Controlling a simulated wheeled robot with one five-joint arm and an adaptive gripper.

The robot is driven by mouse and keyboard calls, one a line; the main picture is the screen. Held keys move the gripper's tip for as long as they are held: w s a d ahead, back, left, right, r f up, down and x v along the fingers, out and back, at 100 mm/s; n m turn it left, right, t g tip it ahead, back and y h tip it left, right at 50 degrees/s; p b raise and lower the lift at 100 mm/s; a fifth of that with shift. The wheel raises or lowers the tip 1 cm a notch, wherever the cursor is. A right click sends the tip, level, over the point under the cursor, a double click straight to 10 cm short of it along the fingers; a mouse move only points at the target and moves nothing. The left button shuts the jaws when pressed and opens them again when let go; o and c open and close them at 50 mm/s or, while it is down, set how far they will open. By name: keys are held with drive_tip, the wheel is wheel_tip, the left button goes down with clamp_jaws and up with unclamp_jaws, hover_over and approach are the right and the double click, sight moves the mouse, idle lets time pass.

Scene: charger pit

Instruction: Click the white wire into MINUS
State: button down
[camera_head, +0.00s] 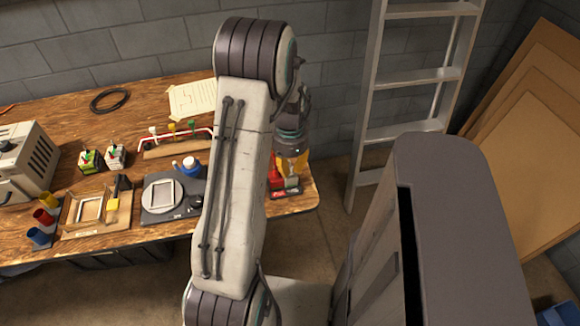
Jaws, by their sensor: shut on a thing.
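My gripper (291,163), with orange-yellow fingers, is low over the table's right end, partly behind my arm. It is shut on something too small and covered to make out. Just below it are a red block (275,179) and a grey-green block (292,182) on a dark base with a red label (286,194). I cannot tell whether the fingers touch them. A wooden rack (172,148) holds upright pieces with white (153,131), green and yellow tips, and a red wire. I cannot make out the white wire for certain, nor any MINUS mark.
The wooden table (60,120) also carries a beige metal box (25,160), two small bottles or boxes (116,156), a dark scale-like plate (178,212), a frame tray (90,232) and coloured cups (44,217). A ladder (375,120) stands right of the table.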

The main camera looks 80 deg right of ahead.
drive_tip(key=c, duration=1.3)
unclamp_jaws()
drive_tip(key=shift+r, duration=0.15)
drive_tip(key=shift+r+p, duration=2.5)
drive_tip(key=shift+r, duration=0.9)
